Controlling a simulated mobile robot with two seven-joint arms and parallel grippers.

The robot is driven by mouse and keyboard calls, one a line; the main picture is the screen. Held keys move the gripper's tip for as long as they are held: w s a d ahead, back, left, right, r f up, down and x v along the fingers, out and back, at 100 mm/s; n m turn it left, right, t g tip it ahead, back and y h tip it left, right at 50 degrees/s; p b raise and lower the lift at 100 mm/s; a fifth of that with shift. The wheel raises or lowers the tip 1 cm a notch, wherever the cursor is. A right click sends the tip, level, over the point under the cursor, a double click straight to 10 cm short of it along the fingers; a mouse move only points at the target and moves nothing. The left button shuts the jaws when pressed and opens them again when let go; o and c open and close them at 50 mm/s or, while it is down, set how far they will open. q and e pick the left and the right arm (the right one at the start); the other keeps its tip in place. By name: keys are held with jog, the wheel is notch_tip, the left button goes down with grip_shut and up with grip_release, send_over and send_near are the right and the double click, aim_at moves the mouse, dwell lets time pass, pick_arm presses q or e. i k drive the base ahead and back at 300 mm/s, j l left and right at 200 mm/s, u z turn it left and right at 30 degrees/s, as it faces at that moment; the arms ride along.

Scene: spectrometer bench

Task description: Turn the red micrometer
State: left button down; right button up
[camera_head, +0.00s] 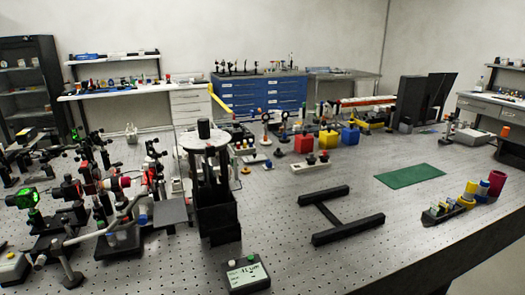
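I cannot tell for certain which part is the red micrometer. A small red and white cylindrical part (119,184) sits among black optical mounts at the left of the bench. A red-faced block (72,189) stands just left of it. Both are small and partly crowded by posts and clamps. A grey readout box (248,273) with a lit display, a green button and a white button sits at the front middle; its digits are too small to read surely. Neither of my grippers shows in this view.
A tall black stand (216,215) with a pale round top rises mid-bench. A black H-shaped frame (340,215) and a green mat (410,176) lie to the right. Red (304,143), yellow (329,138) and blue (350,135) blocks stand behind.

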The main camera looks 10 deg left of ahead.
aim_at(126, 221)
jog(key=k+j+u, duration=0.1)
jog(key=u, duration=0.4)
jog(key=k+j+u, duration=0.15)
jog(key=u, duration=0.3)
